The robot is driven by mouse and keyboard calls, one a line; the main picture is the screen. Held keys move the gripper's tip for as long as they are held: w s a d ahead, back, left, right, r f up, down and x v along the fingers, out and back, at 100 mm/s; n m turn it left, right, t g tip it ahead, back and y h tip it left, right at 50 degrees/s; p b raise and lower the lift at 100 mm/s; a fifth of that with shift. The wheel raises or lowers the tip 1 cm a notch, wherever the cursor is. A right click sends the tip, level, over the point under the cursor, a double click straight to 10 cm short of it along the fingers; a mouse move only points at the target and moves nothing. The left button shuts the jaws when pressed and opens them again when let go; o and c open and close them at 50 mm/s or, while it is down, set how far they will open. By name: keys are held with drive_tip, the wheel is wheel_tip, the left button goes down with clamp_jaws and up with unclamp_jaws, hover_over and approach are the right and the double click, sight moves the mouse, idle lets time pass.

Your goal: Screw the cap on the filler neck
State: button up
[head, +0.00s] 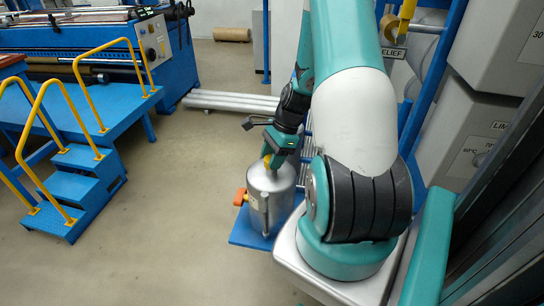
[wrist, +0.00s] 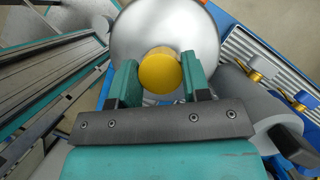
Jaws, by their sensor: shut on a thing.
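The yellow cap (wrist: 160,72) sits between the two green fingers of my gripper (wrist: 159,84) in the wrist view. The fingers are shut on it. It is over the top of the grey metal tank (wrist: 204,35), and the filler neck is hidden beneath the cap and the fingers. In the head view my gripper (head: 271,158) points down at the top of the tank (head: 271,188), with a bit of the yellow cap showing beside it. I cannot tell whether the cap touches the neck.
The tank stands on a blue platform (head: 244,234) and has an orange part (head: 240,197) on its left side. Blue steps with yellow rails (head: 80,172) stand at the left. Grey cabinets (head: 470,130) and a blue frame stand at the right. The floor between is clear.

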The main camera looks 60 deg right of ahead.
drive_tip(key=m, duration=0.1)
drive_tip(key=m+p, duration=0.1)
drive_tip(key=shift+s+r+m+t+h, duration=0.1)
drive_tip(key=shift+r+m+t+h, duration=0.1)
drive_tip(key=shift+m+t+h, duration=0.15)
drive_tip(key=shift+f+m+t+h, duration=0.15)
drive_tip(key=shift+m+t+h, duration=0.15)
drive_tip(key=shift+m, duration=0.65)
drive_tip(key=m+h+p, duration=0.1)
drive_tip(key=m, duration=0.2)
drive_tip(key=shift+a+m+t+p, duration=0.1)
drive_tip(key=shift+m+t+p, duration=0.2)
drive_tip(key=shift+t+p, duration=0.05)
drive_tip(key=shift+m, duration=0.5)
drive_tip(key=shift+h, duration=0.25)
drive_tip(key=m+h+p, duration=0.1)
drive_tip(key=m, duration=0.1)
drive_tip(key=shift+m, duration=0.3)
drive_tip(key=shift+m+h, duration=0.4)
drive_tip(key=shift+m, duration=0.6)
drive_tip(key=shift+p, duration=0.3)
